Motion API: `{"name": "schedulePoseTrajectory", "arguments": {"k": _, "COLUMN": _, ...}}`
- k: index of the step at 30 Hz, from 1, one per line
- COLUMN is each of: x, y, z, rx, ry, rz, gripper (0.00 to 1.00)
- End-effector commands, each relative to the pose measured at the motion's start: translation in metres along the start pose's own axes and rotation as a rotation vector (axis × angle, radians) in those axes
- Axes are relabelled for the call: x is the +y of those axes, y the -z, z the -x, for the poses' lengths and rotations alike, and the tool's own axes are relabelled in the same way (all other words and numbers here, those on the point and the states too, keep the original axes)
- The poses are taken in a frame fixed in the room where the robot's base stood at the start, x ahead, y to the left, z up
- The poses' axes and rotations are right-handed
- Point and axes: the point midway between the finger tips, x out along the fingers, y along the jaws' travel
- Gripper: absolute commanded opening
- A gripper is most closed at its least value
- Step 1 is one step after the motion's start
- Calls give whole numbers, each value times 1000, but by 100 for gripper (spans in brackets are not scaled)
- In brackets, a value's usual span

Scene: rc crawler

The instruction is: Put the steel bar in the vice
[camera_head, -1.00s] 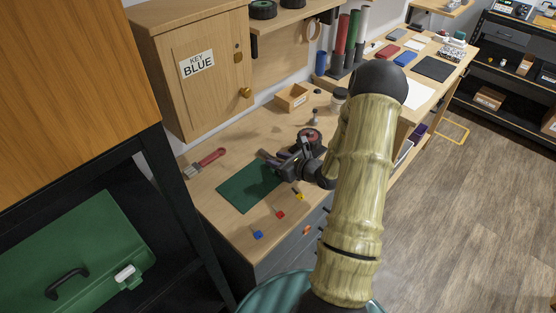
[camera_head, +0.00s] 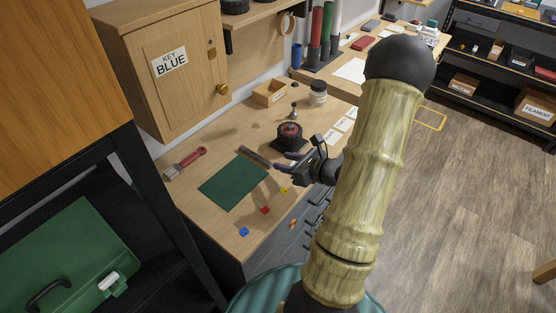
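A dark grey bar, likely the steel bar (camera_head: 256,157), lies on the wooden bench along the back right edge of the green mat (camera_head: 233,184). My gripper (camera_head: 284,160) is low over the bench, just right of the bar's near end. Its two dark purplish fingers point left and look spread, with nothing seen between them. Whether a fingertip touches the bar is too small to tell. Behind the gripper, a dark round piece with a red centre (camera_head: 290,133) stands on a dark base. I cannot make out a vice for certain. My arm hides part of the bench's right side.
A red-handled brush (camera_head: 186,162) lies left of the mat. Blue (camera_head: 244,232), red (camera_head: 265,210) and yellow (camera_head: 284,190) bits lie near the front edge. A small wooden box (camera_head: 270,93) and a jar (camera_head: 318,93) stand behind. A key cabinet (camera_head: 168,70) hangs at left.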

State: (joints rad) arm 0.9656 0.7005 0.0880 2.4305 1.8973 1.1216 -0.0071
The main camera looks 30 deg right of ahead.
Motion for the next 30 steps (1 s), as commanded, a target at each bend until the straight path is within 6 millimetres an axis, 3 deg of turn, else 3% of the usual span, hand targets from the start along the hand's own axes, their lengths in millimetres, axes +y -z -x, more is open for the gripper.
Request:
{"name": "schedulePoseTrajectory", "arguments": {"k": 17, "x": 0, "y": 0, "z": 1, "rx": 1, "ry": -2, "rz": 1, "gripper": 37}}
{"name": "schedulePoseTrajectory", "arguments": {"k": 20, "x": 9, "y": -3, "z": -1, "rx": 9, "ry": -35, "rz": 26, "gripper": 37}}
{"name": "schedulePoseTrajectory", "arguments": {"k": 23, "x": 34, "y": -10, "z": -7, "rx": 38, "ry": -134, "rz": 104, "gripper": 37}}
{"name": "schedulePoseTrajectory", "arguments": {"k": 30, "x": 136, "y": -17, "z": -3, "rx": 181, "ry": -563, "rz": 515, "gripper": 37}}
